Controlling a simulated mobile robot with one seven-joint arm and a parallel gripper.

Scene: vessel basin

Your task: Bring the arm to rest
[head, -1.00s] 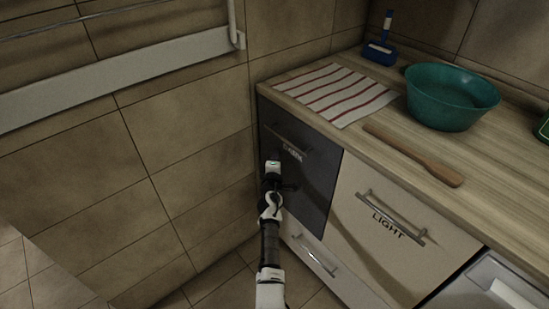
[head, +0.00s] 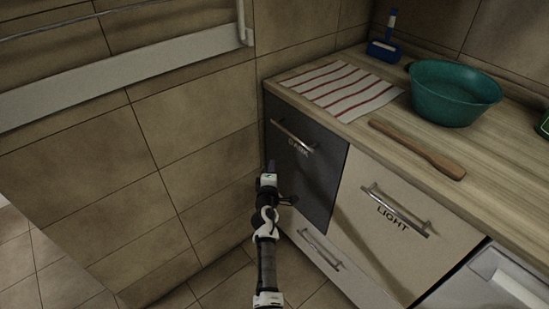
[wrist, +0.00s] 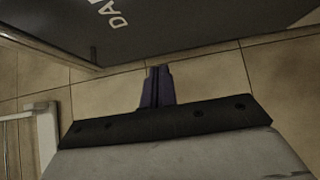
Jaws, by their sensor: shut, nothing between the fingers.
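My gripper (head: 270,166) is at the end of my arm, in front of the dark drawer front (head: 300,165) marked DARK, below its handle. In the wrist view my gripper's fingers (wrist: 157,72) are together with nothing between them. The dark front shows at the top of that view (wrist: 200,25), apart from the fingers. Tiled wall and floor lie beyond the fingertips.
A front marked LIGHT (head: 385,225) with a bar handle is to the right. The wooden counter (head: 480,190) holds a striped towel (head: 340,90), a teal basin (head: 453,95), a wooden spatula (head: 418,148) and a blue brush in a holder (head: 385,48). A tiled wall (head: 190,140) is left.

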